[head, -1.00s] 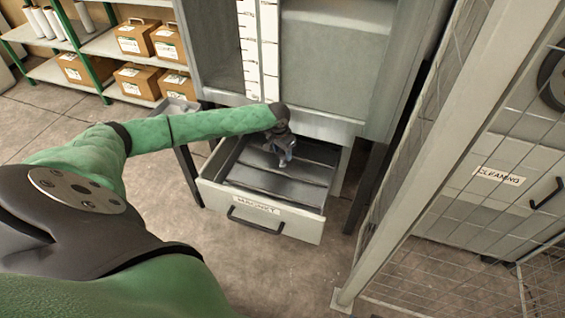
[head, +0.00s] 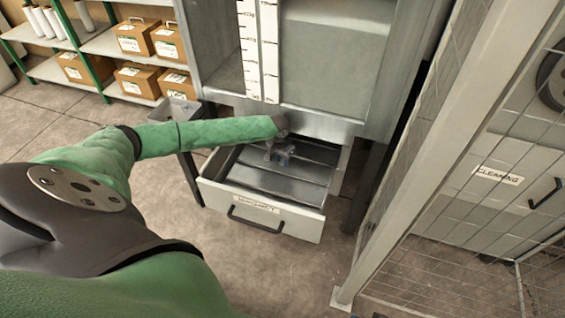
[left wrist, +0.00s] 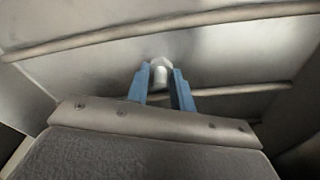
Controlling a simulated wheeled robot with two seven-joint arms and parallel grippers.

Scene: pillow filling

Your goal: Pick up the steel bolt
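The steel bolt (left wrist: 160,72) shows in the left wrist view as a pale piece with a hexagonal head, at the tips of my left gripper's blue fingers. My left gripper (left wrist: 158,82) has one finger on each side of the bolt. A narrow gap seems to show beside the bolt, so I cannot tell whether the fingers touch it. In the head view my left gripper (head: 281,157) is inside the open drawer (head: 215,170), toward its back. The bolt cannot be made out there. My right gripper is not in view.
A wire mesh partition (head: 415,150) is at the right, and shelves with boxes (head: 135,40) stand at the back left.

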